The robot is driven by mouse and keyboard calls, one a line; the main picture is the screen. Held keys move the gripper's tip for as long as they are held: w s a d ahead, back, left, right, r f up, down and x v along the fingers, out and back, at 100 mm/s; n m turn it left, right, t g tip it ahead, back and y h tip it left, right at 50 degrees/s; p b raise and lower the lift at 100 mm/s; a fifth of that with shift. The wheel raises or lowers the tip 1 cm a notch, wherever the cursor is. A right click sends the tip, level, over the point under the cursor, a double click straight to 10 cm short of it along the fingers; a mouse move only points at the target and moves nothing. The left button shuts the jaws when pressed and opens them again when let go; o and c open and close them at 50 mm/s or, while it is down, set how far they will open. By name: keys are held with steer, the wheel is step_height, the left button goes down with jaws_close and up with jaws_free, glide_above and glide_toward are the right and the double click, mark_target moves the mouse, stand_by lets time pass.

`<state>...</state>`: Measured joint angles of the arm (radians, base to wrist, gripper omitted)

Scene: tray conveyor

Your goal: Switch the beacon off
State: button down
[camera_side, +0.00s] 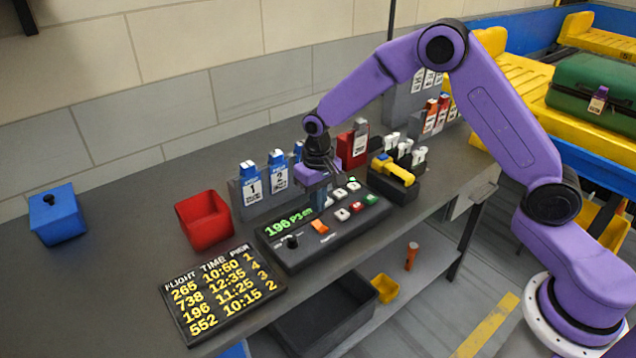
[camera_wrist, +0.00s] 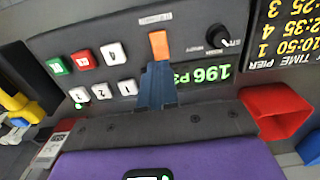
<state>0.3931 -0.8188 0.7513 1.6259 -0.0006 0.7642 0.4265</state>
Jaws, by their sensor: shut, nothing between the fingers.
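The dark control panel (camera_side: 345,238) lies on the bench with a green readout showing 196 P3 and more characters (camera_side: 290,221). An orange rocker switch (camera_side: 319,226) sits at its front edge beside a small label; I take it for the beacon switch, but the label is too small to read. It also shows in the wrist view (camera_wrist: 158,45). My gripper (camera_side: 322,203) is shut and empty above the panel, behind the switch in the side view. In the wrist view the closed fingertips (camera_wrist: 157,68) appear just short of the orange switch; contact cannot be told.
A black knob (camera_side: 291,242) and white, red and green buttons (camera_side: 342,214) flank the switch. A red bin (camera_side: 204,221), flight board (camera_side: 222,293), tag holder (camera_side: 262,190) and a black tray with a yellow-handled tool (camera_side: 398,174) stand around the panel.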

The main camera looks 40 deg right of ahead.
mark_target(318, 223)
steer(key=shift+f, duration=1.95)
steer(key=shift+f, duration=0.1)
